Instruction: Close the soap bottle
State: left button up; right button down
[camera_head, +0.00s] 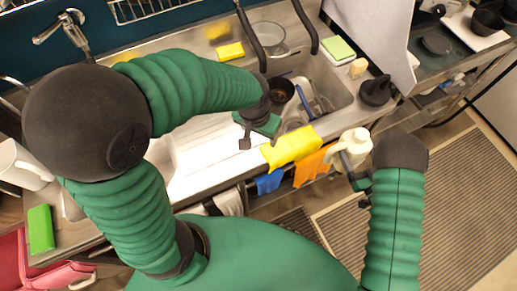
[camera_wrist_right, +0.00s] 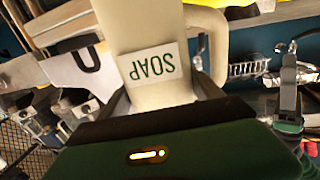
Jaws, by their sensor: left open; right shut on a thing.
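The white soap bottle (camera_head: 353,147) is in front of the sink counter on the right, held by my right gripper (camera_head: 356,178). In the right wrist view the bottle (camera_wrist_right: 140,28) shows its handle and an upside-down SOAP label, with the right gripper's fingers (camera_wrist_right: 162,92) on both sides of it. I cannot tell whether a cap is on the bottle. My left gripper (camera_head: 257,132) is open and empty above the sink's front edge, to the left of the bottle.
A yellow cloth (camera_head: 291,149) drapes over the sink's front edge, between my left gripper and the bottle. Blue (camera_head: 269,183) and orange (camera_head: 313,166) cloths hang below. A black funnel-like object (camera_head: 376,91) and a green-topped sponge (camera_head: 339,49) are beside the sink basin (camera_head: 335,88).

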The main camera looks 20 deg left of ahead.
pick_arm(q)
jog(key=s+a+f+n, duration=0.1)
jog(key=s+a+f, duration=0.1)
jog(key=s, duration=0.4)
jog(key=shift+s+a+f, duration=0.2)
jog(key=shift+a+f, duration=0.05)
jog(key=shift+a, duration=0.4)
